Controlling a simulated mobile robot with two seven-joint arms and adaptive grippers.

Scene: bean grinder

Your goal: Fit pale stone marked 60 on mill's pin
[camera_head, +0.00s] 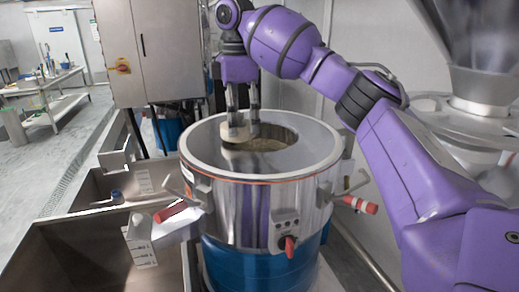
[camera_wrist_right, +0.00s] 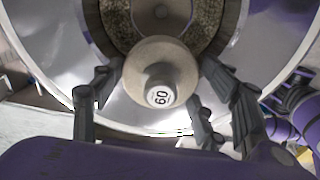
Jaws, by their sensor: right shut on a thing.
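My right gripper (camera_head: 242,122) hangs fingers-down over the open top of the mill, a steel drum (camera_head: 240,205) on a blue base. It is shut on the pale stone marked 60 (camera_head: 236,135), which is round and level with the drum's rim area. In the right wrist view the stone (camera_wrist_right: 172,62) sits between the fingers (camera_wrist_right: 160,85), its "60" label facing the camera. Beyond it is a grey centre with a small round metal spot (camera_wrist_right: 161,11), perhaps the pin; I cannot tell. The stone's height above the mill's inside is unclear. My left gripper is out of view.
Brown granular material (camera_head: 265,144) shows inside the drum. Red-tipped handles (camera_head: 360,205) stick out at the drum's sides. A steel sink (camera_head: 90,235) stands at the left, a grey cabinet (camera_head: 150,50) behind it. A steel hopper (camera_head: 485,85) is at the right.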

